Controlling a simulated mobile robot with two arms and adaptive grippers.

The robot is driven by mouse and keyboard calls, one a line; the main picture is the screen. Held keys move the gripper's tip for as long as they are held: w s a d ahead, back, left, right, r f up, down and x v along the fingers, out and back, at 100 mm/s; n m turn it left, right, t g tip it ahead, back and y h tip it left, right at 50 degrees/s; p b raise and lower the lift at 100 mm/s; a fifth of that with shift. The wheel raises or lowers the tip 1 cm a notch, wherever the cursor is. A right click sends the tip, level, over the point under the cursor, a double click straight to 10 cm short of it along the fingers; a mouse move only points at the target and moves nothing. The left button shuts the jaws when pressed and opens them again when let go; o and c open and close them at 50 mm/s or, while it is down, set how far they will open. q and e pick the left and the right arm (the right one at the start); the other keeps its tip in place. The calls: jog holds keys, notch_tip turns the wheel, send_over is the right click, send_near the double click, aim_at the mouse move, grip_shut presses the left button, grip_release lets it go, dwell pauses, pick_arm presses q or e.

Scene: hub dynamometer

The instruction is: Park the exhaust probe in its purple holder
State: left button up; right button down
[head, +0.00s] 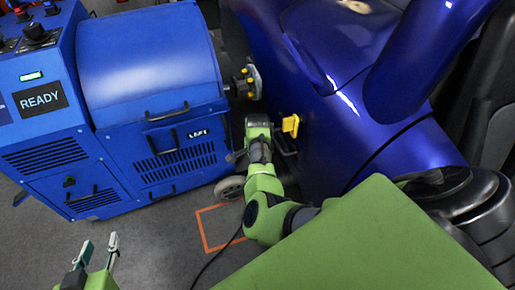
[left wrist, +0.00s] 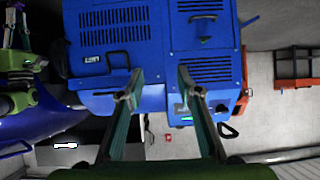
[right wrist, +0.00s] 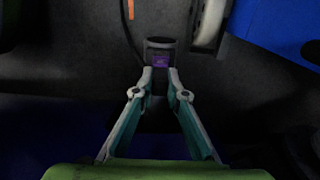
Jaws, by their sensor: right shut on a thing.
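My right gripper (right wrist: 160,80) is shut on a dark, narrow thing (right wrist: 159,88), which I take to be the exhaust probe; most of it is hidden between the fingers. A small dark piece with a purple face (right wrist: 159,60) sits just beyond the fingertips. It may be the purple holder, and I cannot tell whether the probe is in it or only in line with it. In the head view my right arm reaches between the blue machine and the car, and its fingers are hidden. My left gripper (head: 98,250) is open and empty at lower left; it also shows in the left wrist view (left wrist: 157,82).
The blue READY cabinet (head: 150,100) stands at left, with a pale wheel (head: 229,188) at its foot. The dark blue car (head: 330,130) is at right. A yellow piece (head: 290,125) is beside my right wrist. An orange floor outline (head: 205,230) and a black cable (head: 217,255) lie below.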

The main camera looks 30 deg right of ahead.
pick_arm(q)
jog(key=shift+s+f, duration=0.1)
jog(key=shift+f, duration=0.05)
pick_arm(e)
jog(key=shift+r, duration=0.1)
pick_arm(q)
jog(key=shift+s+a+f, duration=0.15)
jog(key=shift+a, duration=0.05)
jog(key=shift+s+a+f+g, duration=0.1)
jog(key=shift+s+f+g, duration=0.2)
jog(key=shift+g, duration=0.1)
pick_arm(e)
jog(key=shift+r, duration=0.1)
pick_arm(q)
jog(key=shift+s+f, duration=0.2)
jog(key=shift+s+a+f+g+p, duration=0.2)
jog(key=shift+s+f+g+p, duration=0.1)
jog(key=shift+s+f+g, duration=0.1)
pick_arm(e)
jog(key=shift+r, duration=0.1)
pick_arm(q)
jog(key=shift+s+a+f, duration=0.1)
jog(key=shift+s+f, duration=0.05)
jog(key=shift+s+f, duration=0.1)
jog(key=shift+s, duration=0.05)
